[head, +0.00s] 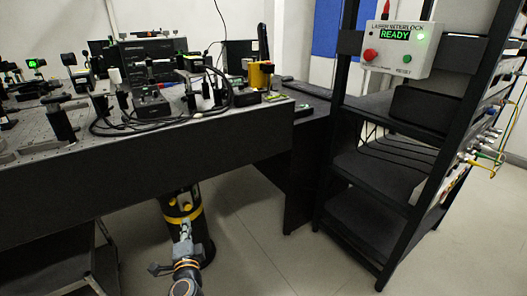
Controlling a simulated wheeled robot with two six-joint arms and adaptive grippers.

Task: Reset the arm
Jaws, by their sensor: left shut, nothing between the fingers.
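My left arm comes in at the bottom of the head view, and its gripper (184,235) is low, in front of and below the front edge of the optical bench (130,165). The gripper is shut and holds nothing. It overlaps a black cylinder with a yellow band (198,222) on the floor behind it; I cannot tell whether they touch. My right gripper is not in view.
The bench carries optics, mounts and looped black cables at the left. A black rack (395,145) at the right bears a laser interlock box (398,49) reading READY, with a red button. A dark cart (75,262) stands lower left.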

